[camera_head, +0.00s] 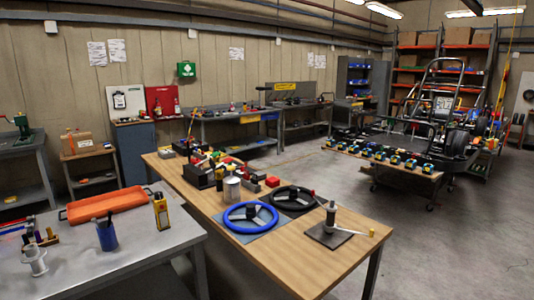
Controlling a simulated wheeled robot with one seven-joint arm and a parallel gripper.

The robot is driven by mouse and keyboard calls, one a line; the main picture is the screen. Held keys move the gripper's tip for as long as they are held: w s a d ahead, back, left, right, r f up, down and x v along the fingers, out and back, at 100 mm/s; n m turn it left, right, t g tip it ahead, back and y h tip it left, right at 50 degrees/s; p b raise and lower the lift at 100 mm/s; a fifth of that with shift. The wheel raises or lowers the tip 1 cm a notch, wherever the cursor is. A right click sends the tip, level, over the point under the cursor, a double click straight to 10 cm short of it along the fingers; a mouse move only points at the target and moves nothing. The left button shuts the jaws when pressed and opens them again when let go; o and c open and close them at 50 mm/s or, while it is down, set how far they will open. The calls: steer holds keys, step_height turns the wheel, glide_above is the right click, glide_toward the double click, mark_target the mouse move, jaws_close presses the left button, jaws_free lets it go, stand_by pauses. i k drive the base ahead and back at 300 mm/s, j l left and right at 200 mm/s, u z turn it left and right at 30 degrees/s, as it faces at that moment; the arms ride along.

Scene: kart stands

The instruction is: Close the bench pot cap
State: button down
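No object is plainly marked as the bench pot, and I cannot tell for sure which it is. A grey metal can (232,190) stands upright on the wooden-topped bench (285,250), behind the blue steering wheel; whether it has a cap, open or shut, is too small to tell. On the same bench a small grey upright fixture (330,215) stands on a dark square plate, with a yellow-knobbed part reaching right. My gripper is not in view.
A blue steering wheel (251,217) and a black one (293,198) lie on the wooden bench. A metal bench (130,255) at front left holds an orange tray (104,204), a blue pen cup (107,236) and a yellow item (160,211). Floor (440,245) at right is clear.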

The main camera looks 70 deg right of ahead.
mark_target(212, 164)
steer(key=i+l+z, duration=0.2)
steer(key=z, duration=0.15)
steer(key=i+z, duration=0.75)
steer(key=i+l+u, duration=0.35)
steer(key=i+l, duration=0.6)
steer(key=l, duration=0.1)
